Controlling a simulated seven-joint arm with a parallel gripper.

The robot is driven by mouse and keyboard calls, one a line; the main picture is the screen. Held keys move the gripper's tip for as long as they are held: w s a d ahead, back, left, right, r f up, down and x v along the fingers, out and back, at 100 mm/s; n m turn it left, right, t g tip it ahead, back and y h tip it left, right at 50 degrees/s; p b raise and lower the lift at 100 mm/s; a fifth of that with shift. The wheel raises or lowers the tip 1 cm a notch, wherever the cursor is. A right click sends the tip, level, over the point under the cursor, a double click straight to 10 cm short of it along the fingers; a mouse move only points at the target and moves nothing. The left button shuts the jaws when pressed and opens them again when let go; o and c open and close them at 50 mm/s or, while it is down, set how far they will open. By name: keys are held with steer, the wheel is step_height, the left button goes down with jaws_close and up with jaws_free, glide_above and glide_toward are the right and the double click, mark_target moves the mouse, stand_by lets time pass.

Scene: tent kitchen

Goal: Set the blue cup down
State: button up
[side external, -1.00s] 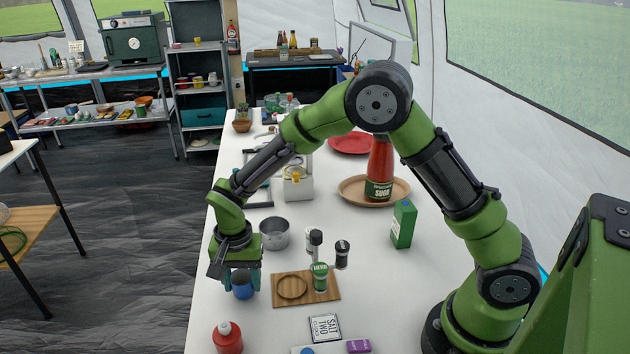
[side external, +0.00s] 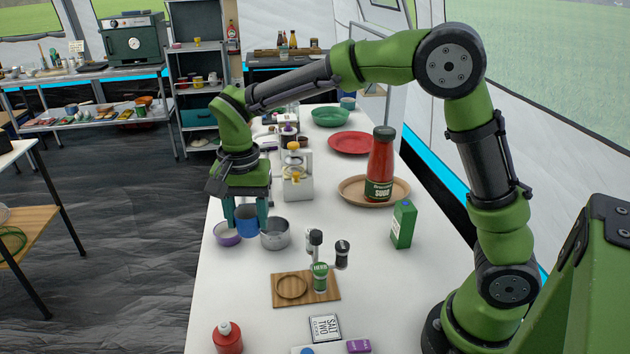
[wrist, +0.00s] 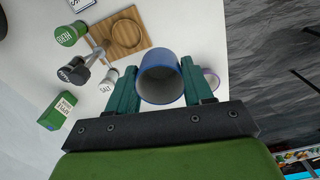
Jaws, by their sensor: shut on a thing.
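The blue cup (side external: 247,222) is between the two teal fingers of my gripper (side external: 246,212), which is shut on it. In the wrist view the cup (wrist: 160,88) has its open mouth toward the camera, with a finger of my gripper (wrist: 160,86) at each side. The cup is upright at the table's left edge, between a purple bowl (side external: 227,240) and a metal pot (side external: 275,240) in the picture. I cannot tell the gap under the cup. A wooden board (side external: 320,278) with a round ring mark lies nearer the camera, empty inside the ring.
A green herb jar (side external: 320,278) stands at the board's right. Shakers (side external: 342,254), a green carton (side external: 403,224) and a red sauce bottle (side external: 380,166) on a tray (side external: 350,188) stand to the right.

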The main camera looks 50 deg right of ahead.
steer(key=s+d+m, duration=0.7)
steer(key=s+d, duration=1.2)
steer(key=d, duration=0.2)
steer(key=f, duration=0.9)
steer(key=shift+s+d+f, duration=0.1)
steer(key=shift+s+f, duration=0.15)
steer(key=shift+f, duration=0.1)
steer(key=shift+w+d+f, duration=0.1)
steer(key=shift+w+f, duration=0.1)
steer(key=shift+f, duration=0.05)
steer(key=w+d, duration=0.2)
steer(key=w, duration=0.2)
steer(key=w+d+f, duration=0.1)
steer(key=w+d, duration=0.1)
steer(key=w, duration=0.3)
steer(key=w+d, duration=0.2)
steer(key=w, duration=0.3)
steer(key=shift+d+f, duration=0.25)
steer(key=shift+f, duration=0.05)
steer(key=shift+w+f, duration=0.1)
steer(key=shift+f, duration=1.65)
steer(key=shift+f, duration=0.1)
